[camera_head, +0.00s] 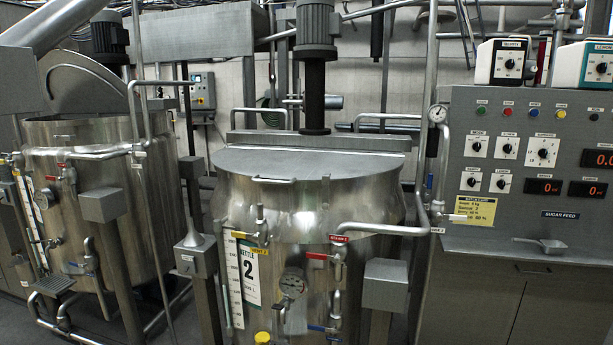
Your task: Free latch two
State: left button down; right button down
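The steel kettle (375,208) with a "KETTLE 2" sign (249,270) stands upright in the middle. Its flat grey lid (310,163) lies closed on top. A bar handle (274,180) sits at the lid's front edge. A narrow upright metal piece (325,191) shows at the rim just right of the handle; it may be a latch, but it is too small to tell its state. Neither of my grippers is in view, and nothing of mine touches the kettle.
A second kettle (95,190) stands at the left. A pipe (385,229) with a red-handled valve (319,257) crosses the kettle's front right. Grey boxes on posts (196,257) (385,285) flank it. A control panel (530,155) with a shelf and scoop (544,246) fills the right.

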aim_at(326, 178)
jog(key=i+j, duration=0.15)
jog(key=i, duration=0.35)
jog(key=i+j, duration=0.2)
jog(key=i, duration=0.35)
jog(key=i+j, duration=0.15)
jog(key=i, duration=0.35)
